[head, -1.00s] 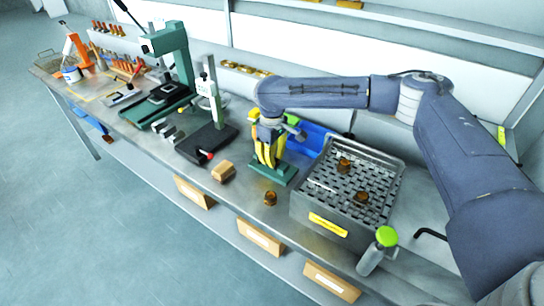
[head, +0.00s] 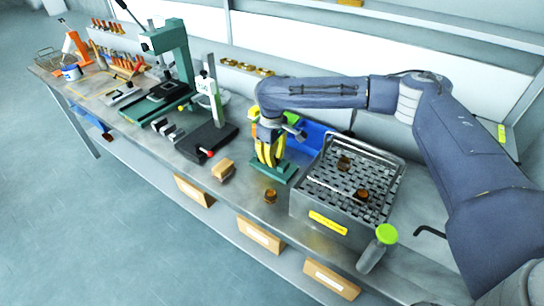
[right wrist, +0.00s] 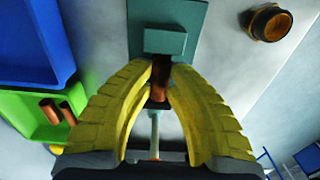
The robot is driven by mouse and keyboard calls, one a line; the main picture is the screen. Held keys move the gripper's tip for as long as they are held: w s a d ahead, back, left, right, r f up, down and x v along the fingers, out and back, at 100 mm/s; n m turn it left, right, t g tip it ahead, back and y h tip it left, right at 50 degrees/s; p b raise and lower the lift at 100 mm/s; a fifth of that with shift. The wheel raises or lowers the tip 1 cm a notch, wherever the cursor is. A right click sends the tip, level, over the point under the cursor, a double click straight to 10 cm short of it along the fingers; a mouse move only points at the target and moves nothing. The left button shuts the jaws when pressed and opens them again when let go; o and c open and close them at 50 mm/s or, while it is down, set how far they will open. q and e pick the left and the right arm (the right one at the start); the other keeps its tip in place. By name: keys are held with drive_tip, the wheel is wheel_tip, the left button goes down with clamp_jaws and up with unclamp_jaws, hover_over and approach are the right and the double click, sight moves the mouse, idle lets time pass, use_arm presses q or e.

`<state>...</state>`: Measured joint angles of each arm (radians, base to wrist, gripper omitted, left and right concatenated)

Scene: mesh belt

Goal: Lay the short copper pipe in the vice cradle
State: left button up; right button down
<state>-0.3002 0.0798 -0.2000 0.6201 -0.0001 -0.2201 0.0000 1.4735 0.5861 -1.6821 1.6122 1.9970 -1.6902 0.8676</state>
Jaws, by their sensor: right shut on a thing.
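My right gripper (head: 269,163) has yellow ribbed fingers and points down over the green vice cradle (head: 283,178). In the right wrist view the fingertips (right wrist: 161,74) are shut on a short copper pipe (right wrist: 160,82), seen between them. The pipe is beside the block of the teal vice cradle (right wrist: 195,15), close to it in the picture. The fingers hide part of the pipe and cradle, so I cannot tell whether the pipe touches the cradle. The left gripper is not in view.
A green bin (right wrist: 40,128) holds copper pieces, beside a blue bin (right wrist: 35,45). A brass fitting (head: 270,196) lies on the bench in front of the vice. A mesh-belt tank (head: 318,205) with brass fittings stands to the right. A black press stand (head: 205,143) is to the left.

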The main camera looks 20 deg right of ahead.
drive_tip(key=shift+f, duration=0.3)
drive_tip(key=c, duration=1.3)
unclamp_jaws()
drive_tip(key=shift+r, duration=0.1)
wheel_tip(320, 180, up, 12)
drive_tip(key=shift+f, duration=0.1)
